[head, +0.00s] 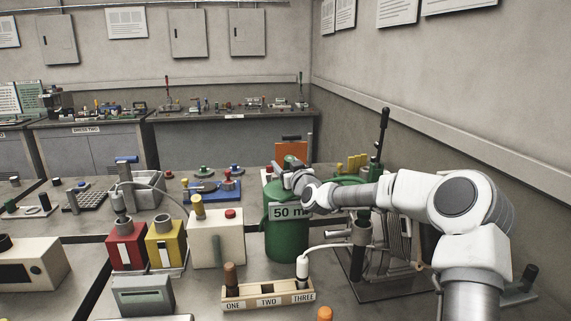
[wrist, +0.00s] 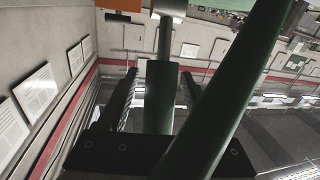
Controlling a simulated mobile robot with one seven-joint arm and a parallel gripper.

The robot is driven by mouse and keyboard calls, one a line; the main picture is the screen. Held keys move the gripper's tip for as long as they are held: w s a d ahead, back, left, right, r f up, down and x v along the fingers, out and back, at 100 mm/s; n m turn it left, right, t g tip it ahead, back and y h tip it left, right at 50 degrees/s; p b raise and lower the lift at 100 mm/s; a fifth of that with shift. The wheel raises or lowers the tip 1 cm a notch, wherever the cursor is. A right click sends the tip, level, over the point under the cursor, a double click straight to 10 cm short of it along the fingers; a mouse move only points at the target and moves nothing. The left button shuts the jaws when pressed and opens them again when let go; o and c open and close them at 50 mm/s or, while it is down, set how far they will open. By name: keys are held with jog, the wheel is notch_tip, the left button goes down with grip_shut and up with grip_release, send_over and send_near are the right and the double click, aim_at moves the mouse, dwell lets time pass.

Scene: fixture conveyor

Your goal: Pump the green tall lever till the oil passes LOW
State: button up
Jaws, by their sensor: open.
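A dark green bar (wrist: 225,110) crosses the wrist view diagonally, close to the camera. A second green piece (wrist: 158,85) stands behind it, between the two dark fingers of my gripper (wrist: 158,84). The fingers are apart; I cannot tell whether they touch it. In the head view my gripper (head: 283,171) is at the top of a green tank (head: 287,238) labelled "50 m…", its fingers mostly hidden. A tall dark lever with a black grip (head: 383,130) rises behind my arm; its colour is unclear. I cannot make out an oil gauge or LOW mark.
A wooden block (head: 268,296) marked ONE, TWO, THREE stands in front of the tank. A cream box (head: 217,238) and red and yellow boxes (head: 145,246) stand to its left. An orange panel (head: 294,148) is behind it. The right wall is close to my arm.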

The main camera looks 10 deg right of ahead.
jog(key=shift+w, duration=0.2)
grip_shut()
dwell(0.3)
dwell(1.1)
